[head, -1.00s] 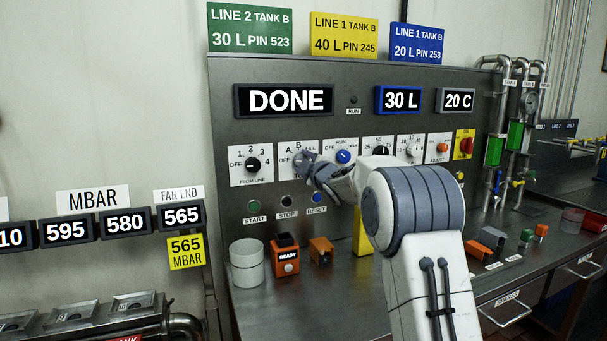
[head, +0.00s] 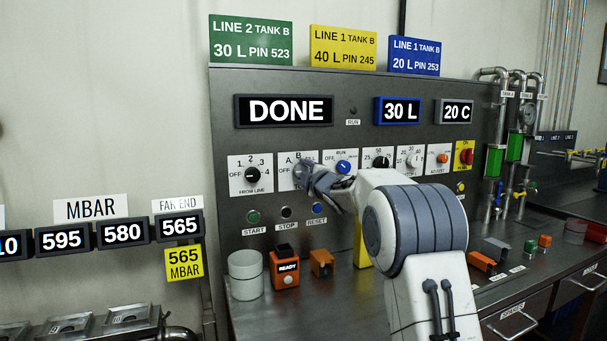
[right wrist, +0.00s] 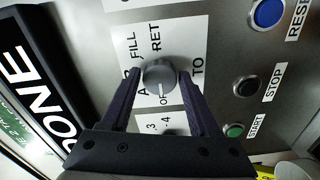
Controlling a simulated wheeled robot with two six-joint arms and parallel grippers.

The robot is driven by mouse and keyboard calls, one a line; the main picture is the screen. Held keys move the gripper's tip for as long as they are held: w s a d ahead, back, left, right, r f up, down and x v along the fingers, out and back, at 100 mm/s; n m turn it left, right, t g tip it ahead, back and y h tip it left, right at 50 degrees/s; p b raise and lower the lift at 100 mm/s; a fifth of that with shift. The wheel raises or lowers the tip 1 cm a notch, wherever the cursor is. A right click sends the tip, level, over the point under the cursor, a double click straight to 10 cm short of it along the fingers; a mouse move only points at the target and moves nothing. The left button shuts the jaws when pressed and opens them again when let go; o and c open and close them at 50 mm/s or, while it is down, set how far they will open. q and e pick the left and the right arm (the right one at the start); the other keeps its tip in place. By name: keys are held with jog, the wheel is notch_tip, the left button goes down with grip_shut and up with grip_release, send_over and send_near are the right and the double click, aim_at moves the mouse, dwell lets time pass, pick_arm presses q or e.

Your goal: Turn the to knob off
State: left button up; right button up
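The TO knob is a grey round knob (right wrist: 160,74) on a white plate marked A, B, FILL, RET and OFF, seen in the right wrist view. In the head view its plate (head: 285,160) is partly covered by my right gripper (head: 304,178), which hides most of the knob. In the right wrist view my right gripper (right wrist: 161,80) has one dark finger on each side of the knob, with thin gaps seeming to show between the fingers and the knob. I cannot read the pointer's setting for certain. My left gripper is not in view.
The FROM LINE knob (head: 251,175) is left of the TO knob, and a blue RUN knob (head: 343,167) is right of it. START (head: 253,216), STOP (head: 286,212) and RESET (head: 317,208) buttons sit below. A white cup (head: 245,275) and orange READY block (head: 286,270) stand on the bench.

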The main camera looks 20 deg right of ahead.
jog(key=shift+o, duration=0.6)
jog(key=s+b, duration=0.2)
jog(key=s, duration=0.8)
jog(key=shift+s+d+b, duration=0.2)
jog(key=shift+s+b, duration=0.05)
jog(key=shift+b, duration=0.05)
